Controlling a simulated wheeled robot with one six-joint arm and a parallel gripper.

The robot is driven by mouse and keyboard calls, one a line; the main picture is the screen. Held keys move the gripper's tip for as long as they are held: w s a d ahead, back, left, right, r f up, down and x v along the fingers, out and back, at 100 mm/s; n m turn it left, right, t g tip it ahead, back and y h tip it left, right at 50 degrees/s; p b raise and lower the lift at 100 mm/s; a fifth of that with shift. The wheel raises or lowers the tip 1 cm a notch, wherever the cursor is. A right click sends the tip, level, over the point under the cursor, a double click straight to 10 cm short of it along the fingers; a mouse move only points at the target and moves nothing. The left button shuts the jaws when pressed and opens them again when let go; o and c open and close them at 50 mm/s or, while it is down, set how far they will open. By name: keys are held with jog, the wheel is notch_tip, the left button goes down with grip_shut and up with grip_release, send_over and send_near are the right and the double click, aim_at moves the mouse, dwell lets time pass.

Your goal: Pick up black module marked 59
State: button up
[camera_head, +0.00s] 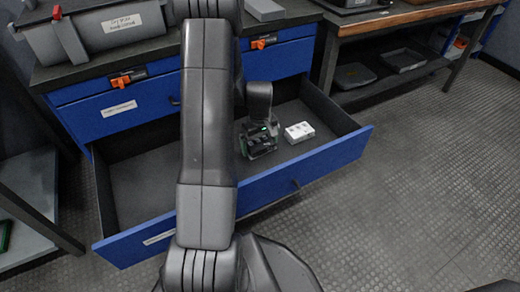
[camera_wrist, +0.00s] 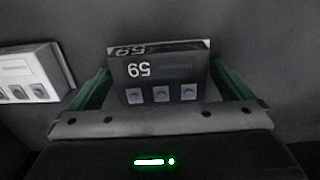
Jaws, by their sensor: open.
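The black module marked 59 (camera_wrist: 160,75) stands in the middle of the wrist view, its number upside down there, with a row of grey square terminals below it. My gripper (camera_wrist: 160,92) is open, with one green finger on each side of the module. I cannot tell whether the fingers touch it. In the head view my gripper (camera_head: 258,140) is low inside the open blue drawer (camera_head: 335,158), and the module is mostly hidden there by the gripper.
A white module (camera_head: 299,132) lies on the drawer floor just right of my gripper; it shows at the left of the wrist view (camera_wrist: 32,75). The drawer's left part is empty. A grey case (camera_head: 95,30) sits on the bench above.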

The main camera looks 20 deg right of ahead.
jog(key=c, duration=0.8)
jog(key=shift+r, duration=0.15)
